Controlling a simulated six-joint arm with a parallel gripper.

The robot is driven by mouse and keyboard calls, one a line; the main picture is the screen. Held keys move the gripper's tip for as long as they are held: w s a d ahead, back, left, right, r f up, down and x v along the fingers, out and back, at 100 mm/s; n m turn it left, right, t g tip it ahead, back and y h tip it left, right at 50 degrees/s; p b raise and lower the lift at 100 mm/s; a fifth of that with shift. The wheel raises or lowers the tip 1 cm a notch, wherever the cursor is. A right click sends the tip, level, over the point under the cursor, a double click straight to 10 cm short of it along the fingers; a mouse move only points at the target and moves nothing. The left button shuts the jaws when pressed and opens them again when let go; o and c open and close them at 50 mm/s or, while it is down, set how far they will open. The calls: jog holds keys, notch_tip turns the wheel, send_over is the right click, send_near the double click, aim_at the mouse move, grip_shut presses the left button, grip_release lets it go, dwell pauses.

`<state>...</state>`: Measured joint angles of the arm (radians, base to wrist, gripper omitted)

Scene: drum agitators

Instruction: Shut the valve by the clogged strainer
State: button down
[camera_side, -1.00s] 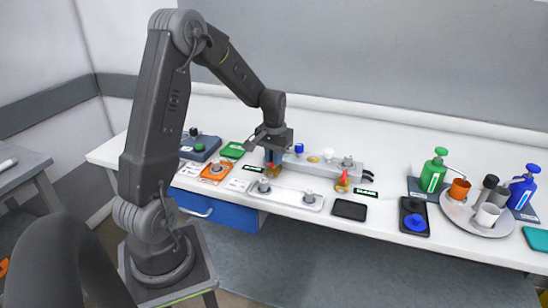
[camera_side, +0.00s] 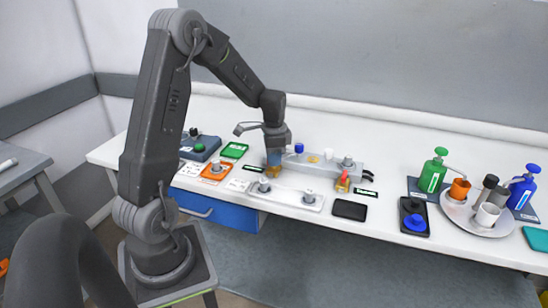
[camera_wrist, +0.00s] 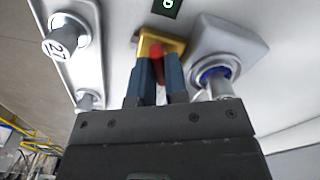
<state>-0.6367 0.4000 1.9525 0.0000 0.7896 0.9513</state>
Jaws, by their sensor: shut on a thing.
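My gripper (camera_side: 273,165) is over the left end of the grey block (camera_side: 325,166) in the side view, pointing down. In the wrist view its two blue fingers (camera_wrist: 160,70) are shut on a red valve handle (camera_wrist: 157,52) that rises from a yellow base (camera_wrist: 168,41). The fingers hide much of the handle. A second valve with a red handle and yellow base (camera_side: 343,182) stands by the block's right end. A blue-ringed fitting (camera_wrist: 214,76) sits in the block end next to the held valve. I cannot tell which strainer is clogged.
A white plate with knobs (camera_side: 288,196) lies in front of the block; one knob (camera_wrist: 62,40) shows close by in the wrist view. A small black label (camera_side: 254,168) is near the held valve. A round tray (camera_side: 478,216) with cups stands far right.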

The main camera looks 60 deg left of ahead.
jog(key=m, duration=0.5)
jog(key=shift+m, duration=0.3)
dwell(0.4)
jog(key=c, duration=1.1)
grip_release()
jog(key=shift+c, duration=0.2)
jog(key=shift+r, duration=0.1)
notch_tip(320, 180, up, 14)
jog(key=shift+d, duration=0.1)
